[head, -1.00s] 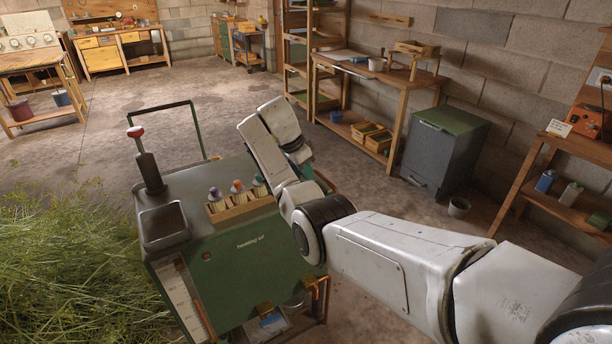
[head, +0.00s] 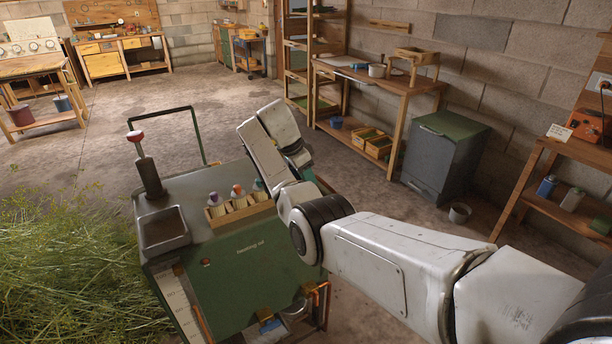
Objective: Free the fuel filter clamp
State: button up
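The green heating oil unit (head: 236,265) stands in front of me, with its lettering on the near face. Low at its front right are a small brass fitting (head: 265,314), a blue part (head: 270,326) and copper pipes (head: 318,294). I cannot tell which of these, if any, is the fuel filter clamp. My arm reaches in from the lower right and bends upward at the unit's right side. Its far end turns down behind my own links, so my gripper is hidden.
On the unit's top are a metal basin (head: 165,230), a red-knobbed lever (head: 147,165) and a wooden rack (head: 240,208) of small bottles. Cut herbs (head: 70,270) heap at left. A grey cabinet (head: 440,160) and workbench stand at right. The floor behind is open.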

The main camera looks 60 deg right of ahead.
jog(key=v, duration=1)
jog(key=shift+r+b, duration=0.4)
jog(key=shift+b, duration=0.05)
jog(key=shift+a, duration=0.1)
